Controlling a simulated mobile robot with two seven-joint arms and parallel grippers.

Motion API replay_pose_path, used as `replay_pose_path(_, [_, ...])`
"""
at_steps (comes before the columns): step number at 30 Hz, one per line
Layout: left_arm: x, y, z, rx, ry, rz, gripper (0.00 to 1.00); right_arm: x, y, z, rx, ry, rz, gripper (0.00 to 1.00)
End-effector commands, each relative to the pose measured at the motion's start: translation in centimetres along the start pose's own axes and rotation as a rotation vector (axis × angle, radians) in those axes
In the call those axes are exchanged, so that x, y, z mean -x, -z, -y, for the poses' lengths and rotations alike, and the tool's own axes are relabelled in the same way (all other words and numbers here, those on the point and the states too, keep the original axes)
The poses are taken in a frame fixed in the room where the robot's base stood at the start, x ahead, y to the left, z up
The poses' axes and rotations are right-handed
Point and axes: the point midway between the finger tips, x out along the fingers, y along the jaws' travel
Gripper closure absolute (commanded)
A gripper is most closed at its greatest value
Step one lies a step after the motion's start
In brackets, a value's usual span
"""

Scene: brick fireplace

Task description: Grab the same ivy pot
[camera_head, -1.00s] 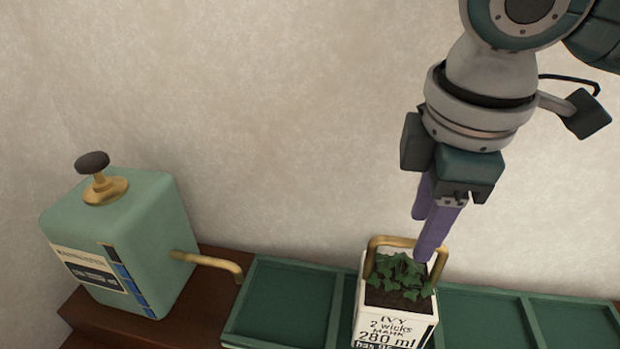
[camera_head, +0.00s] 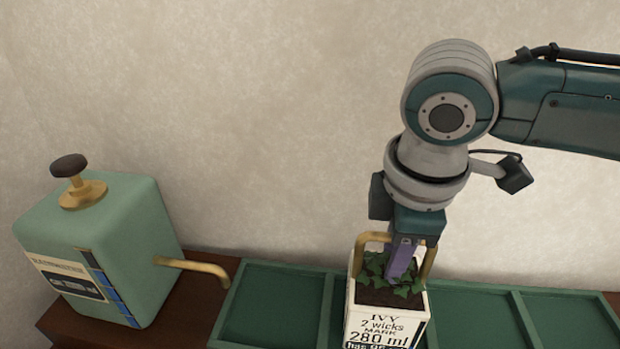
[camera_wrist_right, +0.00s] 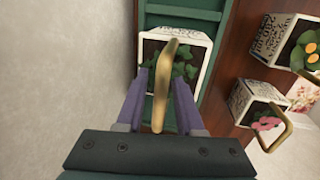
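The ivy pot (camera_head: 388,327) is a white square pot with black lettering, dark soil, green ivy leaves and a brass hoop handle. It stands upright in a compartment of the green tray (camera_head: 340,270). My right gripper (camera_head: 400,274) points down over it, with its purple fingers low at the handle and leaves. In the right wrist view the fingers of my right gripper (camera_wrist_right: 162,76) are apart, one on each side of the brass handle (camera_wrist_right: 165,88), with the ivy pot (camera_wrist_right: 202,42) beyond. A gap shows beside the handle. My left gripper is out of view.
A green dispenser (camera_head: 105,240) with a dark knob and brass spout stands left on the brown surface (camera_head: 190,305). Tray compartments beside the pot look empty. The right wrist view shows a pink-flower pot (camera_wrist_right: 256,102) and an orange-topped pot (camera_wrist_right: 285,42). A pale wall (camera_head: 250,120) stands behind.

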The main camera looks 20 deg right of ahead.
Motion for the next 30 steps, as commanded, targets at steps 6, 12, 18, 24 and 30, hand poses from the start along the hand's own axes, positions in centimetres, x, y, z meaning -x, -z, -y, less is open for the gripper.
replay_pose_path(6, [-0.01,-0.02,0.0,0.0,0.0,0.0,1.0,0.02,0.0,-0.01,0.0,0.0,0.0,0.9])
replay_pose_path(12, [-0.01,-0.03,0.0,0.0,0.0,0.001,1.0,0.03,0.0,-0.01,0.0,0.0,0.0,1.0])
replay_pose_path(18, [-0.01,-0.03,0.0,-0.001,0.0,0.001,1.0,0.03,0.0,-0.01,0.0,0.0,0.0,1.0])
replay_pose_path(24, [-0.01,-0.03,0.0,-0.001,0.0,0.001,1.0,0.04,0.01,-0.01,0.0,0.0,0.0,1.0])
replay_pose_path(30, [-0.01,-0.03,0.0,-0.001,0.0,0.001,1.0,0.04,0.01,-0.01,0.0,0.0,0.0,1.0])
